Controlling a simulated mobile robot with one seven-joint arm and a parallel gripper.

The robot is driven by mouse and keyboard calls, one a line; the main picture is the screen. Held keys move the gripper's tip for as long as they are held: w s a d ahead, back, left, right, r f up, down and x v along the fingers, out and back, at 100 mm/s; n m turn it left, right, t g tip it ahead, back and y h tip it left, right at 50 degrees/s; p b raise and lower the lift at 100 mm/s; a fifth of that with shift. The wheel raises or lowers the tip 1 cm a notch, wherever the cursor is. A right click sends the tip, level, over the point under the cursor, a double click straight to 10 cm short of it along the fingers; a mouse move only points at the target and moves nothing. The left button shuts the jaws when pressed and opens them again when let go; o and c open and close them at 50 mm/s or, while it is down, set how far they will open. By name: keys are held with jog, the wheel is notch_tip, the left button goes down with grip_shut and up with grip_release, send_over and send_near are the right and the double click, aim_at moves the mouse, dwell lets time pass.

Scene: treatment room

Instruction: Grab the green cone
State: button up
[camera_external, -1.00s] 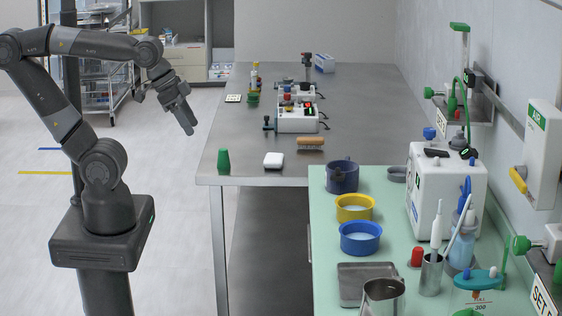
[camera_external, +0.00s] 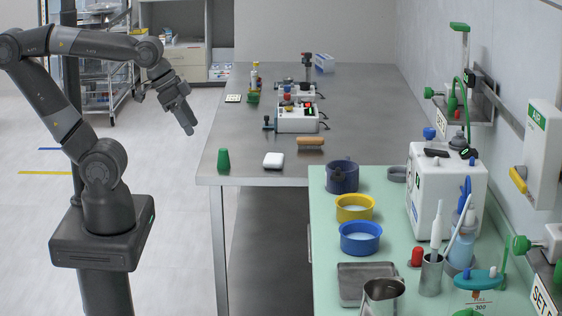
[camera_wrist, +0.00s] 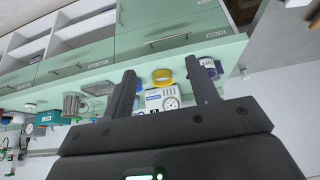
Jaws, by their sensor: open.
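The green cone (camera_external: 223,160) stands upright near the front left corner of the grey steel table (camera_external: 350,100). My gripper (camera_external: 187,126) hangs in the air to the left of the table, above and to the left of the cone, and does not touch it. In the wrist view my gripper (camera_wrist: 160,66) has its two fingers apart with nothing held between them. I cannot make out the cone in the wrist view.
A white block (camera_external: 273,160) lies right of the cone, with a brown brush-like object (camera_external: 311,142) behind it. A white box with knobs (camera_external: 297,119) stands farther back. A mint-green counter (camera_external: 320,222) with blue (camera_external: 360,238) and yellow (camera_external: 354,208) bowls adjoins at right.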

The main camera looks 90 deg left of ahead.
jog(key=shift+o, duration=1.1)
